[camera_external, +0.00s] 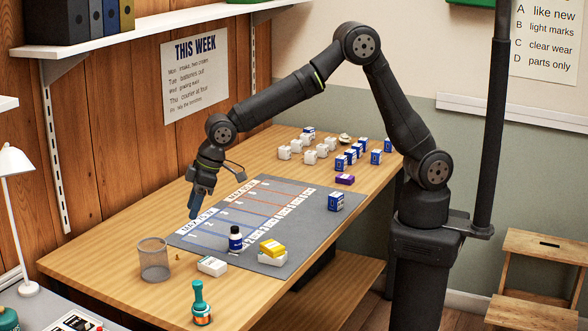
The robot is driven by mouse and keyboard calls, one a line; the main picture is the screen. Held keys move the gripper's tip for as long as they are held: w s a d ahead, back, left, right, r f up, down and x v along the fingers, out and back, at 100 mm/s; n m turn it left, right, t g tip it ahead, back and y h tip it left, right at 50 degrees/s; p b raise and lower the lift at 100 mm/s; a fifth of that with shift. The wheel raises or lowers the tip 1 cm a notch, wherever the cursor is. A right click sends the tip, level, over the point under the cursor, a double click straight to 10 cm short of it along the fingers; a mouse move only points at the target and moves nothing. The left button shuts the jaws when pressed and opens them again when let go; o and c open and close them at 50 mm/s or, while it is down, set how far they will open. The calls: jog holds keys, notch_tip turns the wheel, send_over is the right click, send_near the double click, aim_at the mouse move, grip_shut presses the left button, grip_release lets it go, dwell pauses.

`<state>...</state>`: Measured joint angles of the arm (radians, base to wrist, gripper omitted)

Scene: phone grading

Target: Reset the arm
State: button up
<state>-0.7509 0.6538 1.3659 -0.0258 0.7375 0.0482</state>
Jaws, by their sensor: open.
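My gripper (194,212) points down at the left end of the arm, above the left edge of the grey mat (310,212). It is open. I see nothing held in it, though its fingertips are small in this view. The mat has blue and orange lined sections with white lettered strips. My arm reaches from the right, bent high over the wooden table (110,258).
A mesh cup (154,259), a white box (212,266), a dark bottle (235,239), a yellow item (271,247) and a teal-handled stamp (201,303) stand near the front. Several white and blue boxes (351,157) crowd the back. A blue box (336,201) sits on the mat's right.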

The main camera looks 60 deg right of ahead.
jog(key=w+d+m+h, duration=0.15)
jog(key=w+d, duration=0.35)
jog(key=d, duration=0.5)
jog(key=w+d+m, duration=0.3)
jog(key=w+d, duration=0.2)
jog(key=d, duration=0.5)
jog(key=w+d+f+m+h, duration=0.1)
jog(key=d+m, duration=0.5)
jog(key=d, duration=1.7)
jog(key=shift+w+d+f+t+h, duration=0.15)
jog(key=shift+d+f+t+h, duration=0.2)
jog(key=shift+h, duration=0.3)
jog(key=shift+r, duration=0.1)
